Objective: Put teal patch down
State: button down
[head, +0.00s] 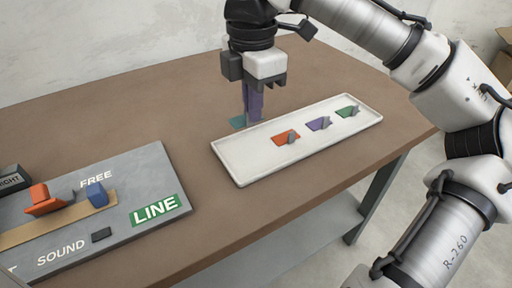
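The teal patch (237,122) is a small flat piece at my fingertips, just beyond the left end of the white tray (228,166). My gripper (252,118) points straight down over the table with its fingers close together. It appears shut on the teal patch's tab, which the fingers hide. The fingers also cover the right part of the patch. The patch is at or very close to the brown tabletop; I cannot tell whether it touches.
The tray holds an orange patch (284,137), a purple patch (318,124) and a green patch (346,112), each with a grey tab. A grey board (140,170) with labels, an orange piece (45,201) and a blue piece (97,195) lies front left. Bare tabletop (140,105) lies left of my gripper.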

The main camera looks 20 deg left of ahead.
notch_tip(320, 180, down, 8)
jog(key=shift+f+b, duration=0.25)
jog(key=shift+b, duration=0.45)
jog(key=shift+f, duration=0.15)
jog(key=c, duration=1.6)
grip_release()
notch_tip(320, 180, up, 12)
jog(key=p, duration=0.2)
jog(key=shift+p, duration=0.4)
jog(key=shift+r, duration=0.2)
